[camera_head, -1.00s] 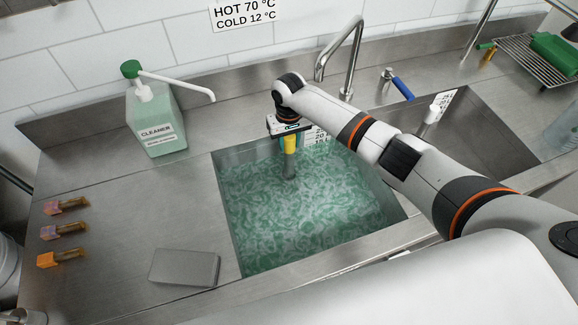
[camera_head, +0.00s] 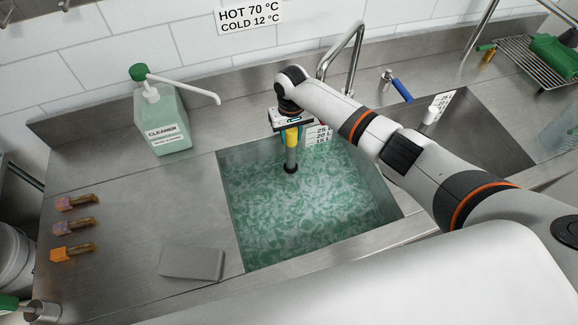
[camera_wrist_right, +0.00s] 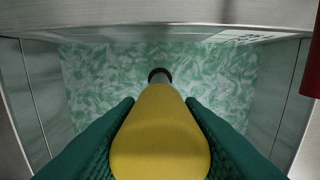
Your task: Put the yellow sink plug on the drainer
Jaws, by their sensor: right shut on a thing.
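The yellow sink plug (camera_head: 291,138) is a long upright tube with a yellow top, a grey shaft and a black lower end. My right gripper (camera_head: 290,126) is shut on its yellow top. The wrist view shows the plug (camera_wrist_right: 160,140) between the green fingers of my right gripper (camera_wrist_right: 160,122). Its black end shows clear against the green, foamy water in the left basin (camera_head: 310,205). The drainer (camera_head: 511,58) is a wire rack at the far right, behind the right basin. My left gripper is not in view.
A green object (camera_head: 554,54) takes up the drainer's right part. A tap (camera_head: 350,60), a blue-handled lever (camera_head: 401,90) and the empty right basin (camera_head: 480,125) lie between. A cleaner bottle (camera_head: 160,122), several brushes (camera_head: 76,226) and a grey block (camera_head: 192,263) stand left.

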